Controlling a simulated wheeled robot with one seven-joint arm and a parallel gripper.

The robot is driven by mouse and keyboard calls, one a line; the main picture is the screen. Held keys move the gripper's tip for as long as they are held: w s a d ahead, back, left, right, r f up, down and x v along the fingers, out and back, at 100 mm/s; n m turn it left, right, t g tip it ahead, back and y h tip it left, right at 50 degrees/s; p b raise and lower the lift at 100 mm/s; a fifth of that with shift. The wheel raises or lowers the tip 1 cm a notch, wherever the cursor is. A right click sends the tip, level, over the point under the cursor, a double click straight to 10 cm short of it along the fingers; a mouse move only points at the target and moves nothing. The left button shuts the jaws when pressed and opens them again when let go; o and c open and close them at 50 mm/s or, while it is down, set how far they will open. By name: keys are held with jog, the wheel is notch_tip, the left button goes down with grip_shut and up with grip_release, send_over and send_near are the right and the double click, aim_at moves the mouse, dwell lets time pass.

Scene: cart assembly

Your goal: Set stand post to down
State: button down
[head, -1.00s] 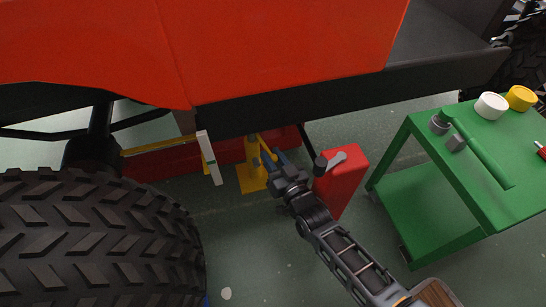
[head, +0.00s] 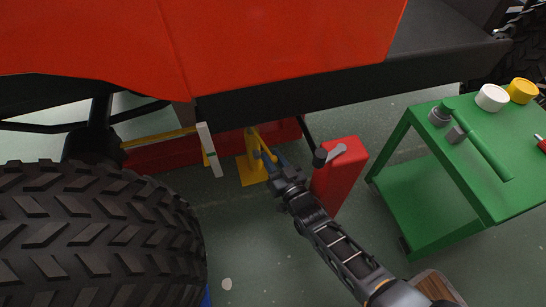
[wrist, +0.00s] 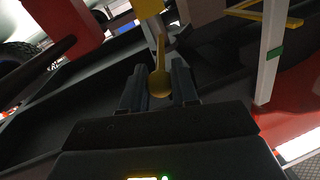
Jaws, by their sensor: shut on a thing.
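A yellow stand post with a flat foot (head: 250,172) stands on the floor under the red and black vehicle body, between the big tyre and a red can. A yellow lever (head: 261,146) slants from its upper part down to my gripper (head: 272,164). My gripper is shut on this lever. In the wrist view the lever's rounded yellow end (wrist: 160,84) sits between the two dark fingers of my gripper (wrist: 160,88). The top of the post is hidden behind the vehicle's lower edge.
The red can (head: 338,178) with a grey handle stands close to the right of my gripper. A white upright bar (head: 209,150) is left of the post. A large black tyre (head: 95,240) fills the lower left. A green cart (head: 430,205) stands at right. Floor between is clear.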

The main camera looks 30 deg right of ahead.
jog(key=c, duration=0.9)
grip_release()
jog(key=shift+f, duration=0.25)
jog(key=s+p, duration=0.2)
jog(key=s, duration=0.6)
jog(key=shift+p, duration=0.4)
